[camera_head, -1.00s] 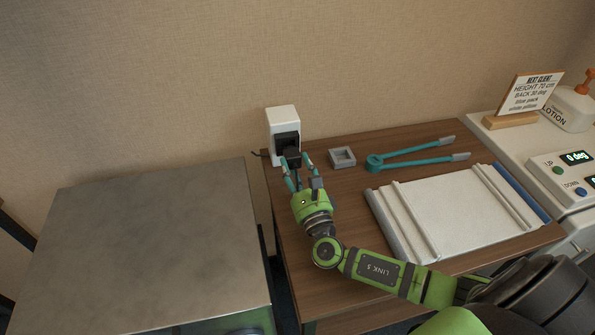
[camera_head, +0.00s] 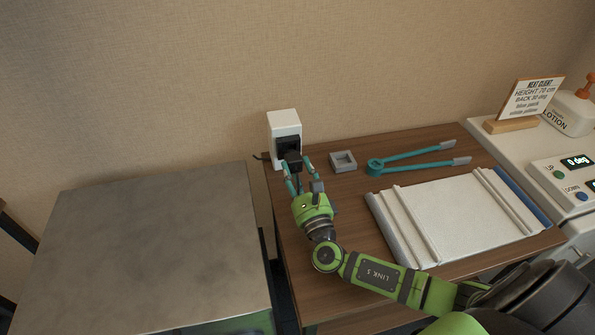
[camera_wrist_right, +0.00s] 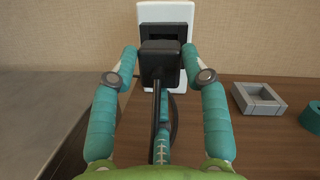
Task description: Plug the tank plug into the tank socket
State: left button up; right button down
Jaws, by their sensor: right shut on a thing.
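The tank plug (camera_head: 293,158) is a black block with a cable, at the front of the black tank socket (camera_head: 287,145) on the white upright box. My right gripper (camera_head: 298,163) is shut on the plug. In the right wrist view the plug (camera_wrist_right: 160,63) is between the two teal fingers of the gripper (camera_wrist_right: 159,70), lined up with the socket (camera_wrist_right: 161,33) behind it. The plug hides part of the socket, so I cannot tell how deep it sits. Its black cable runs back toward the palm. My left gripper is not in view.
The white box (camera_head: 284,122) stands at the wooden table's (camera_head: 345,195) back left corner, against the wall. A grey square holder (camera_head: 343,161) and teal tongs (camera_head: 415,158) lie to the right. A white tray (camera_head: 455,213) lies further right. A grey-topped cabinet (camera_head: 150,240) is left.

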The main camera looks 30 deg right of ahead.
jog(key=shift+w, duration=0.15)
jog(key=shift+f+b+x, duration=0.25)
jog(key=shift+b+x, duration=0.25)
jog(key=shift+x, duration=0.75)
jog(key=c, duration=0.5)
grip_release()
jog(key=shift+d, duration=0.15)
jog(key=shift+c, duration=0.2)
jog(key=shift+f, duration=0.1)
jog(key=r+v, duration=0.1)
jog(key=v, duration=1)
jog(key=r+v, duration=0.1)
jog(key=v, duration=0.4)
jog(key=shift+s+r, duration=0.25)
jog(key=shift+s, duration=0.4)
